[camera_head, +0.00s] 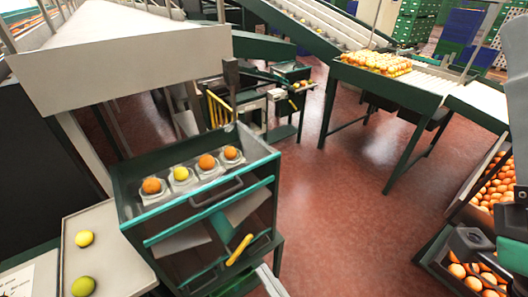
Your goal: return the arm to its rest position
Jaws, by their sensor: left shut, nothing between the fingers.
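Two orange fruits (151,186) (207,162), a yellow one (181,174) and another orange-yellow one (231,153) sit in separate pale holders on a green-edged cart (254,166), away from the gripper.
A pale tray (113,250) at the lower left holds a yellow fruit (84,239) and a green one (83,286). A green-framed conveyor table (397,88) carries many oranges at the back right. Reddish floor (345,220) lies open between cart and crates.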

